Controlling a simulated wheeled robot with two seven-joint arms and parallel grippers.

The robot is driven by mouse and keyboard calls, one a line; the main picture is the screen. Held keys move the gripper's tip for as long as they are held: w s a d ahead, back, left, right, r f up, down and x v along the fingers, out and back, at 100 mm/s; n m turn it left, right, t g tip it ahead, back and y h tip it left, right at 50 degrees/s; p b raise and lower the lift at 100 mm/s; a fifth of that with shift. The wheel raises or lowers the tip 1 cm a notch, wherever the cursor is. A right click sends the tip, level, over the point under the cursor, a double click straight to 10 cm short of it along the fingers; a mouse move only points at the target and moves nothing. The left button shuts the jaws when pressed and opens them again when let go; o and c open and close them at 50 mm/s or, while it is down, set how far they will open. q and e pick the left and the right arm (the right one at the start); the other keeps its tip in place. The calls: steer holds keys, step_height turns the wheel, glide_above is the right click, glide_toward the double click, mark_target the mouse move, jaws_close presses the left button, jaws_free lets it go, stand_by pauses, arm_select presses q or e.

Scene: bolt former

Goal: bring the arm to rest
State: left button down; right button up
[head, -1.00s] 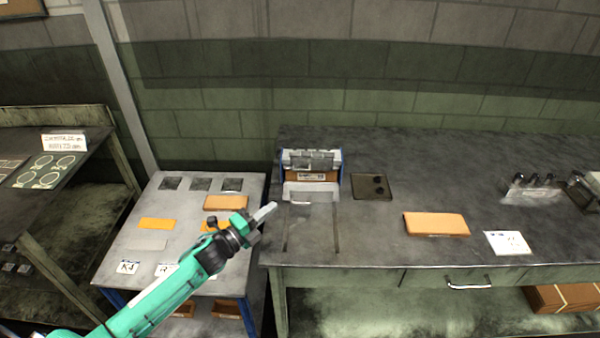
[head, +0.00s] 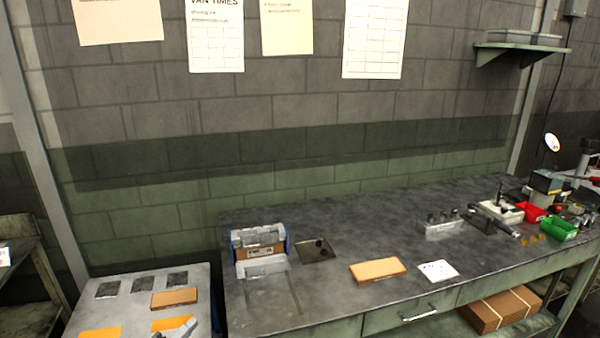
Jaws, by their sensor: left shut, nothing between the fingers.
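The rest of the left arm is below the frame. My right gripper is not in view.
The dark workbench (head: 340,290) holds a blue-sided box fixture (head: 259,246), an orange block (head: 378,270) and a white card (head: 438,270). A cardboard box (head: 498,310) lies under the bench.

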arm_select(q)
steer(key=s+a+f+n+g+y, duration=0.25)
steer(key=s+f+n, duration=0.25)
steer(key=f, duration=0.8)
steer(key=s+a+f+n+g+y, duration=0.1)
steer(key=s+f+n+g+y, duration=0.25)
steer(key=f, duration=0.95)
steer(key=s+a+f+n+g+y, duration=0.15)
steer(key=s+f+n, duration=0.45)
steer(key=f, duration=0.7)
steer(key=s+d+f+n+g, duration=0.2)
steer(key=s+f, duration=0.4)
steer(key=s, duration=0.7)
steer(key=s+d+f+n+g+y, duration=0.1)
steer(key=s+d+f+n+g, duration=0.1)
steer(key=s+f, duration=0.5)
steer(key=s+d+f+n+g, duration=0.2)
steer(key=s+f+n+g, duration=0.2)
steer(key=s, duration=1.4)
step_height(320, 180, down, 2)
steer(key=shift+s+f+g+y, duration=0.25)
steer(key=shift+s+g+y, duration=0.1)
steer(key=shift+s, duration=0.05)
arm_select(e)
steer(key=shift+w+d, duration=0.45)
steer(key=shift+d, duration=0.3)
arm_select(q)
steer(key=shift+d, duration=0.1)
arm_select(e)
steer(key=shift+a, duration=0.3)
